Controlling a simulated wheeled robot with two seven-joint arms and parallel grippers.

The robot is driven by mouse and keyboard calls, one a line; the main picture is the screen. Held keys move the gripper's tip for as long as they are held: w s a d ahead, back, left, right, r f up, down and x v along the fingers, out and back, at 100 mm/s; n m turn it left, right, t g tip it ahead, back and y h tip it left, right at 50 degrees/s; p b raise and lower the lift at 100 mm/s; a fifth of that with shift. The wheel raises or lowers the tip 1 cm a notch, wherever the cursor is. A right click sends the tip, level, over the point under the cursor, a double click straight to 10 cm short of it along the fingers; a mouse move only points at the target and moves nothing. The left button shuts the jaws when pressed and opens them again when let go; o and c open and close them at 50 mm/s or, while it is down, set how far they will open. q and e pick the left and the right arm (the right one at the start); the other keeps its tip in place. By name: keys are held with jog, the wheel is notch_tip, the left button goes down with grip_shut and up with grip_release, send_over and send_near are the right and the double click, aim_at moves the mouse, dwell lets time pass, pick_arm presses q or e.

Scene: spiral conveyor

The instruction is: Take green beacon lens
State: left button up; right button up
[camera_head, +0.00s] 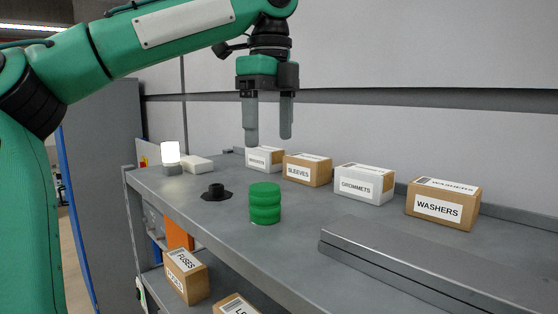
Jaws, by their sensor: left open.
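The green beacon lens (265,204) is a ribbed green cylinder standing upright on the grey shelf top (240,236). My left gripper (268,140) hangs from the green arm, pointing down, above and behind the lens in the picture. Its two fingers are apart with nothing between them, and it does not touch the lens. My right gripper does not show.
A black round base (216,192) sits left of the lens, and a lit white lamp (171,156) stands farther left. Boxes labelled sleeves (307,170), grommets (364,184) and washers (443,204) line the back. A grey raised bar (420,262) lies front right.

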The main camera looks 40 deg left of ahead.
aim_at(267, 187)
pick_arm(q)
jog(key=shift+s+f+p, duration=0.15)
jog(key=shift+s+f, duration=0.2)
jog(key=shift+f, duration=0.25)
jog(key=shift+s+f+p, duration=0.15)
jog(key=shift+s+f, duration=0.2)
jog(key=shift+f, duration=0.2)
notch_tip(267, 187, down, 3)
jog(key=shift+f+p, duration=0.2)
jog(key=shift+p, duration=0.25)
jog(key=f, duration=0.2)
jog(key=f+p, duration=0.1)
jog(key=f, duration=0.2)
jog(key=shift+w+f, duration=0.3)
jog(key=shift+w, duration=0.05)
jog(key=shift+s+f, duration=0.1)
jog(key=shift+f, duration=0.6)
jog(key=c, duration=1.2)
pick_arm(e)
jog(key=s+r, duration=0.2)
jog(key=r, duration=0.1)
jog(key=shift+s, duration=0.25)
pick_arm(q)
jog(key=shift+r, duration=0.25)
